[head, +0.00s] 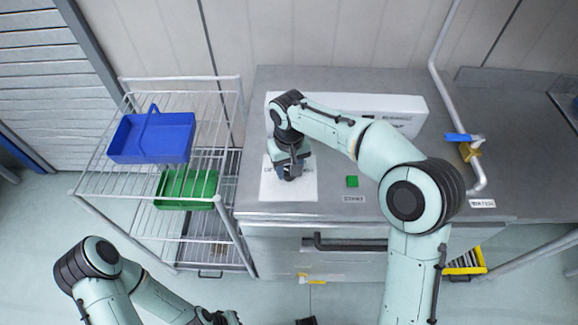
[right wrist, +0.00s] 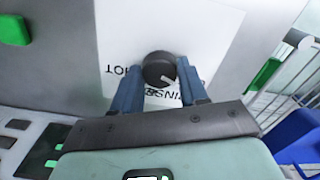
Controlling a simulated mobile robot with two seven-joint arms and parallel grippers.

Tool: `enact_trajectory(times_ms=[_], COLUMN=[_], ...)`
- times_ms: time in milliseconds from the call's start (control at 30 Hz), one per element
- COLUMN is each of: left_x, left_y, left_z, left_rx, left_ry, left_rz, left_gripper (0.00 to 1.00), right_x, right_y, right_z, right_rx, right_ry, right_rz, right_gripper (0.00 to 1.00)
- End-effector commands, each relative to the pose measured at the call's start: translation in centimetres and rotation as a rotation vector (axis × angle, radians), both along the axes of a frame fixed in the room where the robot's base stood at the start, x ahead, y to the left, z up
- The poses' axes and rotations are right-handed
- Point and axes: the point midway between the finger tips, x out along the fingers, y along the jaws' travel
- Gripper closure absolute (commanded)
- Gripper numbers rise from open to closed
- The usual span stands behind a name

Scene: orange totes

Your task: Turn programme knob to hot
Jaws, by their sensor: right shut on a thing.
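The programme knob (right wrist: 156,66) is a dark round knob with a pale mark on its lower right side in the right wrist view. It stands on a white label sheet (head: 302,190), also visible in the right wrist view (right wrist: 205,30). Upside-down lettering reading HOT (right wrist: 118,70) lies left of the knob there. My right gripper (head: 289,172) points down at the sheet; its blue fingers (right wrist: 159,76) close on the knob from both sides. In the head view the gripper hides the knob. My left gripper (head: 216,318) is cut off by the bottom edge, away from the counter.
A green block (head: 352,181) sits on the metal counter (head: 340,84) right of the sheet. A long white box (head: 400,112) stands behind. A wire rack at left holds a blue bin (head: 150,140) and a green bin (head: 187,188). A blue-handled tap (head: 460,137) is at right.

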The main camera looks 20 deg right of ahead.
Motion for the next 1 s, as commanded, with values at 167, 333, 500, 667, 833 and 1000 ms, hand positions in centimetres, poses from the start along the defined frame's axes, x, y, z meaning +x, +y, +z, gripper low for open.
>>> enact_trajectory(times_ms=[167, 333, 500, 667, 833, 1000], left_x=[0.05, 0.15, 0.25, 0.34, 0.44, 0.52], left_y=[0.0, 0.0, 0.0, 0.0, 0.0, 0.0], left_z=[0.1, 0.25, 0.44, 0.58, 0.74, 0.87], left_rx=[0.0, 0.0, 0.0, 0.0, -0.001, 0.0], left_ry=[-0.001, -0.001, -0.003, -0.003, -0.005, -0.006], left_rz=[0.0, 0.0, 0.0, 0.0, 0.0, 0.0], left_gripper=[1.0, 1.0, 1.0, 1.0, 1.0, 1.0], right_x=[0.0, -0.02, -0.03, -0.01, -0.02, -0.03], right_y=[0.0, 0.01, 0.03, 0.02, 0.03, 0.06], right_z=[0.06, 0.05, 0.06, 0.05, 0.04, 0.03], right_rx=[-0.001, -0.001, -0.001, -0.001, -0.001, -0.001], right_ry=[0.0, 0.0, 0.001, 0.0, 0.0, 0.001], right_rz=[-0.052, -0.158, -0.306, -0.458, -0.62, -0.782], right_gripper=[0.87, 0.87, 0.87, 0.87, 0.87, 0.87])
